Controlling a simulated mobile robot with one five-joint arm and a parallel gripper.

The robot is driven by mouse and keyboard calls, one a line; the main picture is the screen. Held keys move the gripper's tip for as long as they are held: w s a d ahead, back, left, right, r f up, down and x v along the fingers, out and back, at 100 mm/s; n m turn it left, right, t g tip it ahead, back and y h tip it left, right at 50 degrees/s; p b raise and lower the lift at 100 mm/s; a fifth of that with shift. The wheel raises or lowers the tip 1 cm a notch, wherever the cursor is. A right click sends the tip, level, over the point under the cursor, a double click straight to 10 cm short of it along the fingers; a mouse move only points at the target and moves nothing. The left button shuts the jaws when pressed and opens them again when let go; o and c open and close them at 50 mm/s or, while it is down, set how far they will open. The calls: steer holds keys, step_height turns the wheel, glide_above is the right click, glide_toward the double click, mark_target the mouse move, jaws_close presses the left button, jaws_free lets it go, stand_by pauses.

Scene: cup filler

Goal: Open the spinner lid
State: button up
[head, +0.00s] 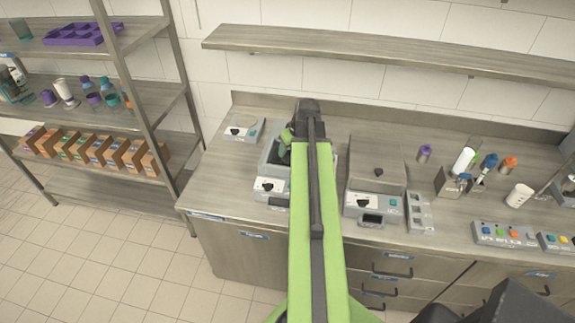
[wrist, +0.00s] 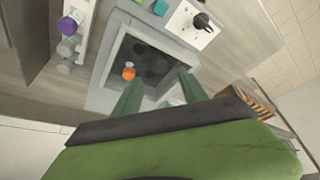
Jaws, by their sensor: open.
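In the head view my arm reaches over a grey boxy device (head: 271,188) with a white front panel and black knob. My gripper (head: 287,138) is at its back part, partly hidden by my arm. In the wrist view my open gripper (wrist: 160,76) has its two green fingers apart, with nothing between them, over a grey square frame (wrist: 112,62). Its dark inside shows round shapes and a small orange-topped item (wrist: 128,73). To the right in the head view, a second device (head: 377,160) has a flat closed top. I cannot tell for certain which is the spinner.
A small panel device (head: 243,128) stands at the bench's left end. A grey rack (head: 418,212), a purple-capped container (head: 424,153), a white cup (head: 519,196) and a button box (head: 503,236) stand to the right. A wall shelf (head: 390,49) runs above the bench.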

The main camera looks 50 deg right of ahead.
mark_target(286, 157)
steer(key=b+x, duration=0.3)
steer(key=x, duration=0.2)
steer(key=shift+w+d+f+b, duration=0.1)
steer(key=shift+w+f+b, duration=0.05)
steer(key=shift+f+b, duration=0.25)
steer(key=shift+r, duration=0.15)
steer(key=shift+c, duration=0.3)
jaws_close()
stand_by(0.4)
